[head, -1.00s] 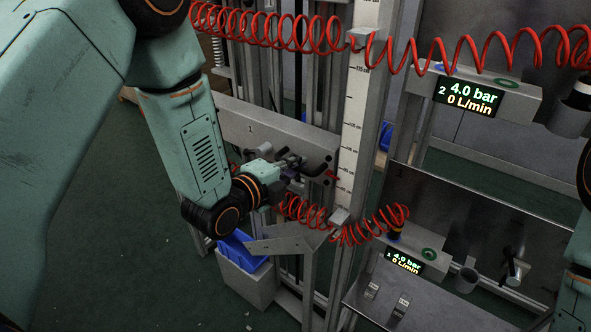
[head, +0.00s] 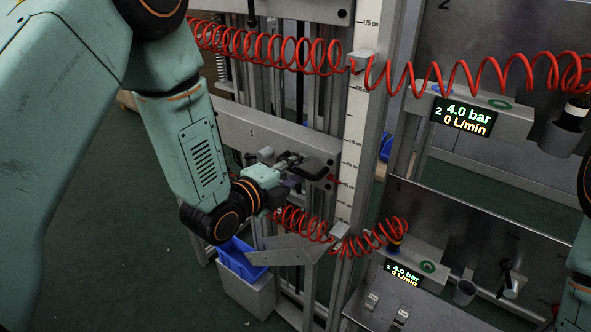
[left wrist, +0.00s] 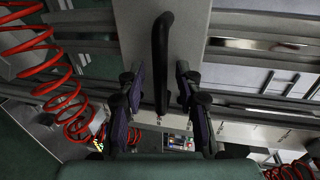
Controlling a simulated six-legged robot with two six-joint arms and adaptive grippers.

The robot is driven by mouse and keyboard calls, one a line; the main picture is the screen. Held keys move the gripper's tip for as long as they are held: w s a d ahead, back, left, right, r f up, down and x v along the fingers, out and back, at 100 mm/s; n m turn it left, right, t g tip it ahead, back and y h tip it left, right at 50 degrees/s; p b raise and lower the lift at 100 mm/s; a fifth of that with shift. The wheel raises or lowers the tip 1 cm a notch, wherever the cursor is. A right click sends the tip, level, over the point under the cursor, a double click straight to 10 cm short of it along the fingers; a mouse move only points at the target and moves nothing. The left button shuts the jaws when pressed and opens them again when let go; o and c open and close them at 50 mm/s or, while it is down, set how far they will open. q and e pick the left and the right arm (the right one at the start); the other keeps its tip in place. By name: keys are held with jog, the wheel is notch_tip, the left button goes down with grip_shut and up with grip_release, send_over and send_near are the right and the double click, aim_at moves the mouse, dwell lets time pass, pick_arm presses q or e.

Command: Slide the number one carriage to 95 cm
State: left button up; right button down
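The number one carriage (head: 285,137) is a grey plate marked "1" on vertical rails. A black bar handle (head: 322,166) sticks out at its right part; it also shows in the left wrist view (left wrist: 162,50). My left gripper (head: 287,164) is at the handle. In the left wrist view, its two dark fingers (left wrist: 160,76) stand on either side of the handle, with a visible gap on each side. A red pointer (head: 333,179) at the carriage's right edge lies by the white cm scale (head: 352,120); the small numbers beside it are hard to read. My right gripper is out of view.
Red coiled hoses (head: 275,50) cross above and below the carriage. A blue bin (head: 240,258) stands under my left forearm. Panels with pressure displays (head: 463,117) stand at the right. Green floor (head: 90,240) is clear at the left.

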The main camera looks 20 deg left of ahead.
pick_arm(q)
jog(key=shift+w+d+f, duration=0.1)
jog(key=shift+w, duration=0.1)
jog(key=v, duration=1.2)
dwell(0.6)
